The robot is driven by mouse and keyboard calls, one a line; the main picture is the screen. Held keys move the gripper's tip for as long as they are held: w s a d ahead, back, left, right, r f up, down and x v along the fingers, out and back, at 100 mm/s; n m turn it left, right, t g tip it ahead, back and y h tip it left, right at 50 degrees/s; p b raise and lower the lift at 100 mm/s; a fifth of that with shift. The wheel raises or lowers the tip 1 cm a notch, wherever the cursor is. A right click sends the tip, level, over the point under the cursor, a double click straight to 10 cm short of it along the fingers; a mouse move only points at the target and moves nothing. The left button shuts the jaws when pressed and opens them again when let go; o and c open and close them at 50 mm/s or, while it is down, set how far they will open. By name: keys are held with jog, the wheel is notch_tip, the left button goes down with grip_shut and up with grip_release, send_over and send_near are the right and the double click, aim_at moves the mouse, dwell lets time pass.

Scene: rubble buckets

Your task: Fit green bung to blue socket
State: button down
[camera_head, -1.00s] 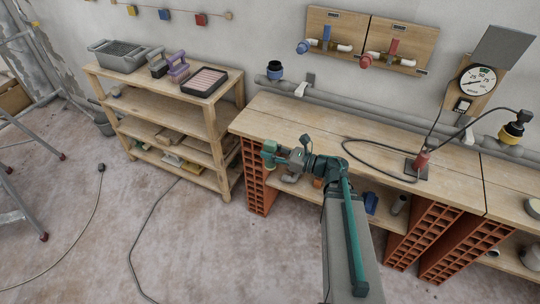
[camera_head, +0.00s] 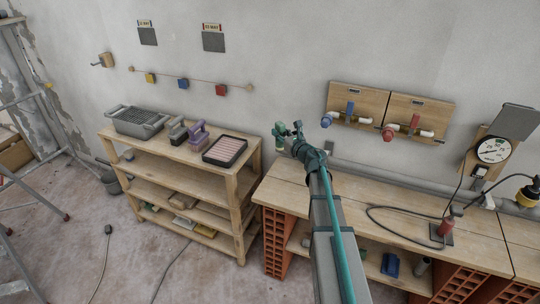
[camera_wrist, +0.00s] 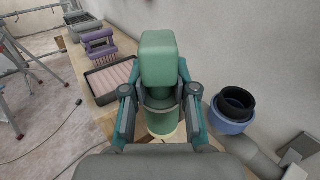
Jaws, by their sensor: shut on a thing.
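My gripper (camera_wrist: 160,100) is shut on the green bung (camera_wrist: 158,60), a block-like top on a round lower part, held between its two fingers. In the head view the bung (camera_head: 279,133) shows at the end of my arm, in front of the wall above the gap between shelf and workbench. The blue socket (camera_wrist: 230,123), a blue collar with a black ring inside, sits on the grey pipe to the right of my gripper in the wrist view. It opens upward and stands apart from the bung. In the head view my arm hides the socket.
A shelf (camera_head: 185,152) stands left, with a grey crate (camera_head: 138,121), purple brush (camera_head: 198,136) and black tray (camera_head: 224,150) on top. Valve boards (camera_head: 390,112) and a gauge (camera_head: 492,150) are on the wall.

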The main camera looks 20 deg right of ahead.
jog(key=w+d+r+m+h+p, duration=0.1)
jog(key=w+d+r+m+h, duration=0.1)
jog(key=w+d+r+h, duration=0.1)
jog(key=w+d+r+m+h+p, duration=0.1)
jog(key=w+d+r+m+h, duration=0.2)
jog(key=d, duration=0.5)
jog(key=shift+w+r+h, duration=0.5)
jog(key=shift+w+h, duration=0.4)
jog(key=shift+w, duration=0.05)
notch_tip(320, 180, down, 6)
jog(key=b, duration=0.5)
jog(key=shift+a+r+b, duration=0.1)
jog(key=shift+r+b, duration=0.05)
jog(key=shift+b, duration=0.2)
jog(key=shift+f+b, duration=1.5)
jog(key=shift+b, duration=0.05)
jog(key=shift+f+b, duration=1.5)
jog(key=shift+b, duration=0.1)
jog(key=shift+f, duration=0.15)
